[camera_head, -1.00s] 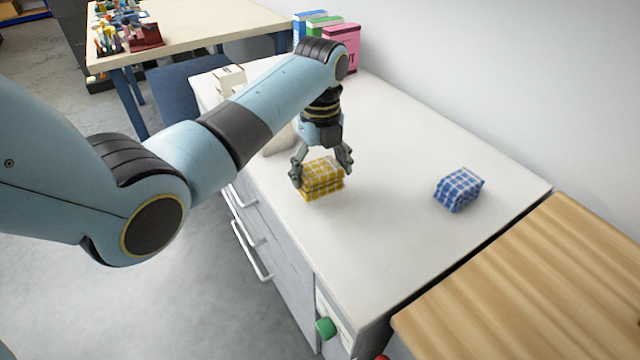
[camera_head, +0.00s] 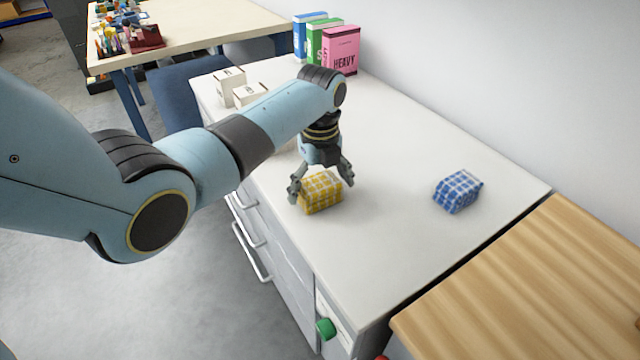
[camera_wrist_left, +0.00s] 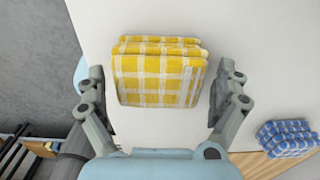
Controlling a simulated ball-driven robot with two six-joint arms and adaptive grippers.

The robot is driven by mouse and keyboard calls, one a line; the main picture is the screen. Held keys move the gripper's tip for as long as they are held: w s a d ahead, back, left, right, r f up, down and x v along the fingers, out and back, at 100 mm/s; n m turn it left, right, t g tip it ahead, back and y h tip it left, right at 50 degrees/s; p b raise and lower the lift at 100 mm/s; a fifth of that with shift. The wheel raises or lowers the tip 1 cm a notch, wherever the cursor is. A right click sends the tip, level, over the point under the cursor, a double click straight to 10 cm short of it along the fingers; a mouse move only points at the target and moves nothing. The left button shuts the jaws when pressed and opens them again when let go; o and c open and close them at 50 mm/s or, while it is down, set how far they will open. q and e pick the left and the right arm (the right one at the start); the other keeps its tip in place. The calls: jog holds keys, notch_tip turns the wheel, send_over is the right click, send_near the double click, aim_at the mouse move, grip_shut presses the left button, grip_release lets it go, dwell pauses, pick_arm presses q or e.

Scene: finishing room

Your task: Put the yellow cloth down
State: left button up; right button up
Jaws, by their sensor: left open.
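The yellow-and-white checked folded cloth (camera_head: 321,198) sits on the white counter top (camera_head: 395,240), near its left edge. My left gripper (camera_head: 320,187) is over it, with one finger on each side. In the left wrist view the cloth (camera_wrist_left: 158,78) lies between the fingers of the left gripper (camera_wrist_left: 160,92). The jaws are open, with narrow gaps beside the cloth. My right gripper is not in view.
A blue checked cloth (camera_head: 457,192) lies to the right on the counter. A wooden surface (camera_head: 540,290) adjoins at the right. The counter between the two cloths is clear.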

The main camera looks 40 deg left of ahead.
aim_at(318, 181)
pick_arm(q)
jog(key=shift+f+b, duration=0.25)
jog(key=shift+b, duration=0.1)
jog(key=shift+w+r, duration=0.1)
jog(key=shift+r, duration=0.3)
notch_tip(318, 181, up, 10)
jog(key=shift+a+r, duration=0.1)
jog(key=shift+a, duration=0.05)
jog(key=shift+s, duration=0.2)
